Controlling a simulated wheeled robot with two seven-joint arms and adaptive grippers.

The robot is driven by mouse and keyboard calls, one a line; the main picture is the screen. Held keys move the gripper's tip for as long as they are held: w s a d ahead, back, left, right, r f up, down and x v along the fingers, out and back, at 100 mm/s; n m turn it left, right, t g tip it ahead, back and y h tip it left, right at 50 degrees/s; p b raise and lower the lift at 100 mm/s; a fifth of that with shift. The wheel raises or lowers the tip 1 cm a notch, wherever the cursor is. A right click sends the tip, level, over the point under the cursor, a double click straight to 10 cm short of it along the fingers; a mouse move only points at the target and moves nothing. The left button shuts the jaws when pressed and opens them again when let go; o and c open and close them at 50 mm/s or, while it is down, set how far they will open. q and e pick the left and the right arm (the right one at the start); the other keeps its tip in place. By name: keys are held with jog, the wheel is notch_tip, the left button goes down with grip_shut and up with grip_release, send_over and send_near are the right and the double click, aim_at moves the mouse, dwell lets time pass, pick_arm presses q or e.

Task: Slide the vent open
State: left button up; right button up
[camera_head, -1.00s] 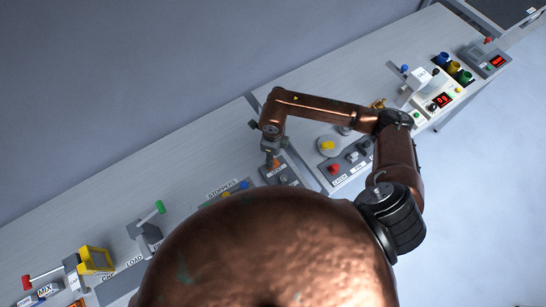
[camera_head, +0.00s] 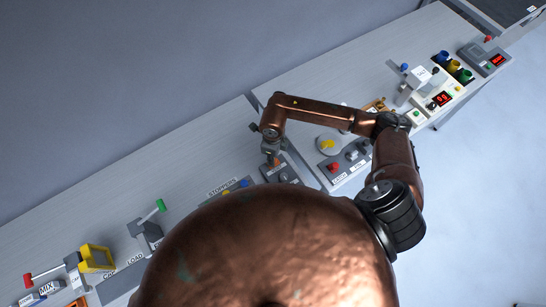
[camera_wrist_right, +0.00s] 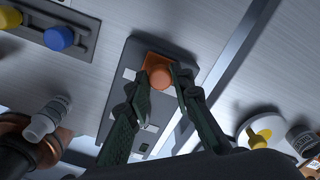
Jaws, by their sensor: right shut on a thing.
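The vent is a dark grey panel (camera_wrist_right: 125,62) with an orange slider block and round orange knob (camera_wrist_right: 159,76), seen in the right wrist view. The slider sits near the far end of the panel. My right gripper (camera_wrist_right: 160,88) has its two dark fingers closed on either side of the knob. In the head view the vent panel (camera_head: 287,176) lies below my right gripper (camera_head: 271,160), which points down at it and hides part of it. My left gripper is not in view.
A stopper panel (camera_wrist_right: 45,32) with blue and yellow knobs lies beside the vent. A round dial with a yellow handle (camera_head: 327,146) and a panel with a red knob (camera_head: 334,168) stand to the right. A green-handled lever (camera_head: 157,207) stands at left.

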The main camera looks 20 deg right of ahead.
grip_shut()
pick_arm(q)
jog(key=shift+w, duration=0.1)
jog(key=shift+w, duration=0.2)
pick_arm(e)
jog(key=a+b, duration=0.1)
jog(key=a, duration=0.1)
jog(key=shift+s+a+f, duration=0.1)
jog(key=shift+s+a, duration=0.05)
jog(key=shift+a, duration=0.2)
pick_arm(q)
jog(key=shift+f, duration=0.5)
pick_arm(e)
jog(key=o, duration=0.8)
grip_release()
jog(key=shift+a, duration=0.15)
jog(key=shift+o, duration=0.4)
